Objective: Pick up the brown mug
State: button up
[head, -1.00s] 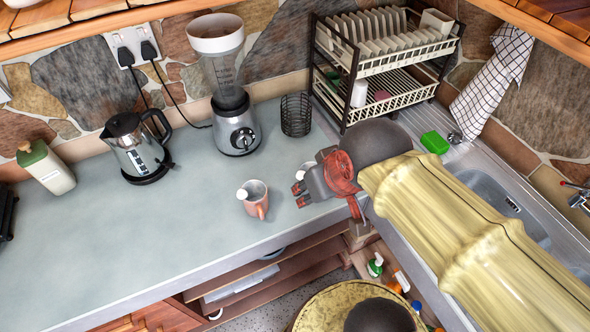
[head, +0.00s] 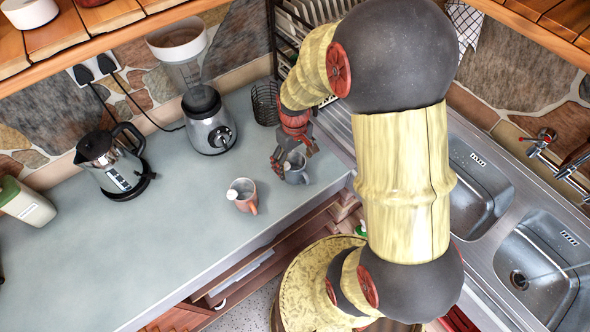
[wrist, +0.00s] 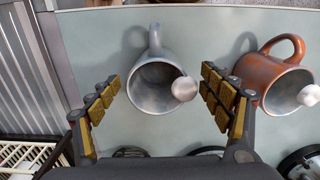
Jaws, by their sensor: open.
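The brown mug (head: 246,204) stands on the grey worktop in the head view, left of my gripper (head: 294,155). In the wrist view the brown mug (wrist: 268,78) is at the right, outside the right finger, with its handle at the top and a white knob at its rim. A grey mug (head: 297,176) stands just below my fingers in the head view. In the wrist view the grey mug (wrist: 154,86) lies between the two open fingers of my gripper (wrist: 160,80). I cannot tell whether they touch it. My gripper is empty.
A blender (head: 208,119) and a kettle (head: 112,165) stand further left on the worktop (head: 160,240). A wire holder (head: 265,102) and a dish rack (head: 287,25) are behind my gripper. The sink (head: 474,190) is at the right. The worktop's front left is clear.

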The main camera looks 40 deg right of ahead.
jog(key=f, duration=0.2)
jog(key=f+b, duration=0.1)
jog(key=f, duration=0.2)
jog(key=shift+w+d+f, duration=0.1)
jog(key=shift+d+f, duration=0.1)
jog(key=shift+f, duration=0.1)
jog(key=shift+c, duration=1.4)
jog(key=shift+r, duration=0.1)
jog(key=c, duration=1.3)
